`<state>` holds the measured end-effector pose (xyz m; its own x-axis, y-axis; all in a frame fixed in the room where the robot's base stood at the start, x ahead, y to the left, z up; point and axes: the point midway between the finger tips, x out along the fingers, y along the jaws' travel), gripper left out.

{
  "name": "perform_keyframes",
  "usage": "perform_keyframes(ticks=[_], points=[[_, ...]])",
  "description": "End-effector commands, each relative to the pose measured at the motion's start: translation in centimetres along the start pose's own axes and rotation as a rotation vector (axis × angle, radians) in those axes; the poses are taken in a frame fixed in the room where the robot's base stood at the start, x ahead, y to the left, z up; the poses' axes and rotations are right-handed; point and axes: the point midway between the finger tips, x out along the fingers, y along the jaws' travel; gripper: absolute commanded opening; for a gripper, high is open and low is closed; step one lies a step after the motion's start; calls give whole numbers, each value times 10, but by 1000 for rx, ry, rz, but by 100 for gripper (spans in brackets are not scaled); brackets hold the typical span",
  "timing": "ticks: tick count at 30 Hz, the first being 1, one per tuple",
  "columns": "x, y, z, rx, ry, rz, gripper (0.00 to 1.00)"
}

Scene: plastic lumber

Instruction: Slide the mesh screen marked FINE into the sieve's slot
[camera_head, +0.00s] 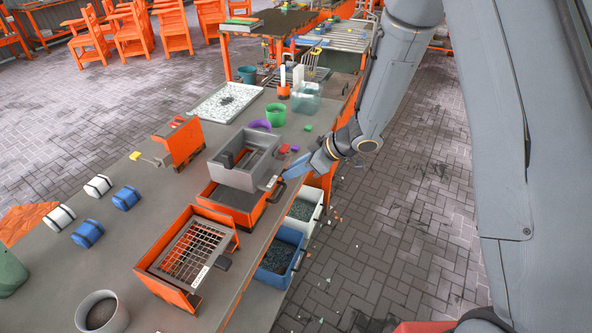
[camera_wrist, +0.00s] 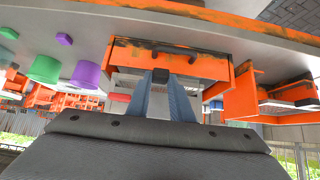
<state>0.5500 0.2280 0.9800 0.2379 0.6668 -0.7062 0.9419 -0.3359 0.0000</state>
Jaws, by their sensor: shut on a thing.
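The sieve (camera_head: 207,190) is an orange frame with a grey hopper (camera_head: 225,173) on top, standing on the bench. How deep the screen sits is hidden.
A second orange frame (camera_head: 150,281) in front holds a coarse grid screen (camera_head: 190,250) with a black handle. Bins of dark bits (camera_head: 279,262) stand below the bench's right edge. Blue rollers (camera_head: 88,233), a green cup (camera_head: 275,114) and a speckled tray (camera_head: 226,102) lie about.

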Motion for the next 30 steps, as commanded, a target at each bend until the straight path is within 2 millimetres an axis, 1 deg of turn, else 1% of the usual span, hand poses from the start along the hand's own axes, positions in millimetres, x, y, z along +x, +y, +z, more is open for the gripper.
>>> perform_keyframes(ticks=[30], points=[[17,0,-17,-1,1,-1,0]])
